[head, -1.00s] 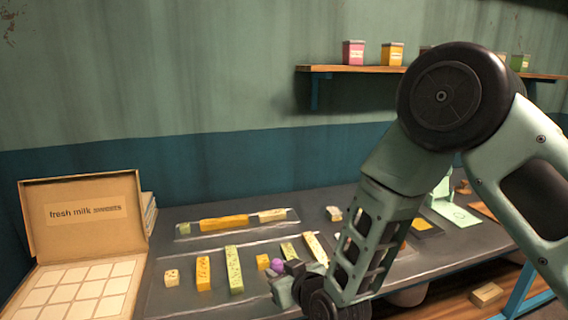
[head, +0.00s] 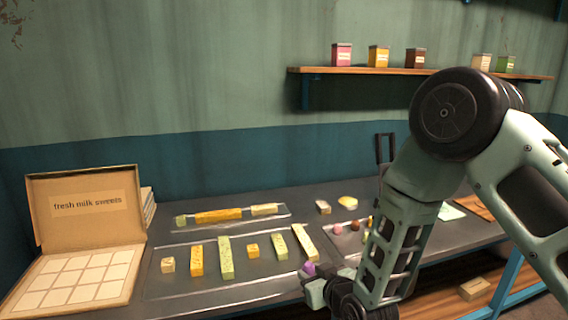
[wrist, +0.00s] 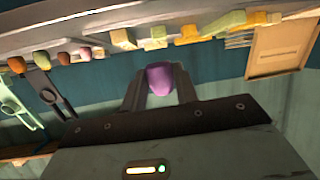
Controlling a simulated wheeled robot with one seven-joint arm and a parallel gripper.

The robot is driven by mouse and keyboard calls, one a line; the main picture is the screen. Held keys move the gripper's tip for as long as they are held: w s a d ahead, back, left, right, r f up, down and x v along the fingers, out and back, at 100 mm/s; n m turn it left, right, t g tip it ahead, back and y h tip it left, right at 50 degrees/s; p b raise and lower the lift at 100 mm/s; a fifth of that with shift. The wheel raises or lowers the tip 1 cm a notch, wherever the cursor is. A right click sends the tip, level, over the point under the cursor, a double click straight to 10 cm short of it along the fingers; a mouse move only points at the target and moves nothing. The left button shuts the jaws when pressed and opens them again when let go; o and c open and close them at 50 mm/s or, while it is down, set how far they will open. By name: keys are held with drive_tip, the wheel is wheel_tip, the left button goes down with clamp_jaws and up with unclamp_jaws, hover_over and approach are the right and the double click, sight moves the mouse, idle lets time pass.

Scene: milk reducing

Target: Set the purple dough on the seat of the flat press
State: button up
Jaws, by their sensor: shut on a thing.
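The purple dough (head: 309,268) is a small rounded lump held at my gripper (head: 313,282), above the table's front part. In the wrist view my gripper (wrist: 160,88) is shut on the purple dough (wrist: 159,78), with one dark finger on each side of it. A dark press with a looped handle (head: 385,150) stands at the back right, mostly behind my arm. It also shows in the wrist view (wrist: 46,92), beside a pale green press (wrist: 10,103). A pale green plate (head: 452,212) shows right of my arm. I cannot tell which press is flat; their seats are largely hidden.
A tray of cut sweets (head: 183,290) lies in front, with a narrower tray (head: 228,226) behind it. Several dough balls, one pink (head: 338,230), lie near my arm. An open sweets box (head: 85,205) stands at left. A shelf (head: 420,73) with tins hangs above.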

drive_tip(key=s+d+f+m+t+h, duration=0.1)
drive_tip(key=d+f+m+h, duration=0.15)
drive_tip(key=d, duration=1.05)
drive_tip(key=s+d+f+m+h, duration=0.1)
drive_tip(key=d+f+m+h, duration=0.2)
drive_tip(key=d, duration=1)
drive_tip(key=shift+n, duration=0.35)
drive_tip(key=shift+f+v, duration=0.2)
drive_tip(key=shift+v, duration=0.85)
drive_tip(key=shift+f+v, duration=0.25)
drive_tip(key=shift+v, duration=0.85)
